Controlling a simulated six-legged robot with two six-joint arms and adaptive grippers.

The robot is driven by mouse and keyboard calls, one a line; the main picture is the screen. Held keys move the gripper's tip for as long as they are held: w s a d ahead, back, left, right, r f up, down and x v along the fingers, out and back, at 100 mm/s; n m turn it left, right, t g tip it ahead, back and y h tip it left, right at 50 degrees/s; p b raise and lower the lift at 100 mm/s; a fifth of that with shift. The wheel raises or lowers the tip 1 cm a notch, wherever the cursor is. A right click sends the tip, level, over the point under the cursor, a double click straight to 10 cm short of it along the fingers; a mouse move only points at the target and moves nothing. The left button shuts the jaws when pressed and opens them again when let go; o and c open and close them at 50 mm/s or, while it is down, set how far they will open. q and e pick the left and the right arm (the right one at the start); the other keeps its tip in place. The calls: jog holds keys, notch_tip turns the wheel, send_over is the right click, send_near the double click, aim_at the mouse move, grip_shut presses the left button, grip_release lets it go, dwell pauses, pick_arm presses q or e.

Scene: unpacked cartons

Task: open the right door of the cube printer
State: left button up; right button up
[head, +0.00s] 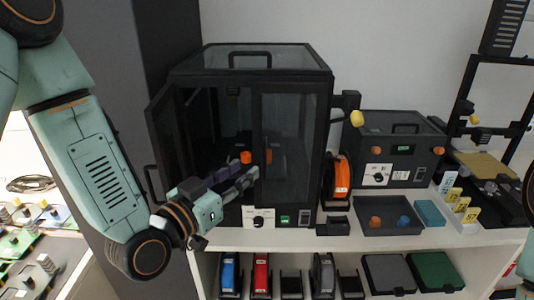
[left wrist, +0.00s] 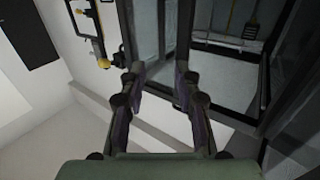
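The black cube printer (head: 253,58) stands on the white shelf. Its left door (head: 163,140) is swung open to the left. Its right door (head: 291,130), a dark framed glass panel, looks closed or nearly so; I cannot tell whether there is a small gap. My left gripper (head: 250,179) is in front of the printer, at the free edge of the right door. In the left wrist view its two fingers (left wrist: 159,78) are apart, with the right door (left wrist: 154,28) between and beyond them. No clear grip shows, and the door's handle cannot be made out. My right gripper is out of view.
An orange spool (head: 342,178) stands right of the printer, with a yellow knob (head: 357,118) above it. A smaller black machine (head: 385,150) and a grey tray (head: 388,228) are further right. Filament spools and bins fill the shelf below.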

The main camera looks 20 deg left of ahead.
aim_at(263, 156)
pick_arm(q)
jog(key=p+x, duration=0.1)
jog(key=x, duration=0.6)
jog(key=shift+w+d+f, duration=0.1)
jog(key=shift+w, duration=0.15)
jog(key=shift+w+a+f, duration=0.1)
jog(key=shift+a, duration=0.25)
jog(key=shift+c, duration=0.5)
jog(key=shift+d, duration=0.25)
grip_shut()
jog(key=shift+a, duration=0.1)
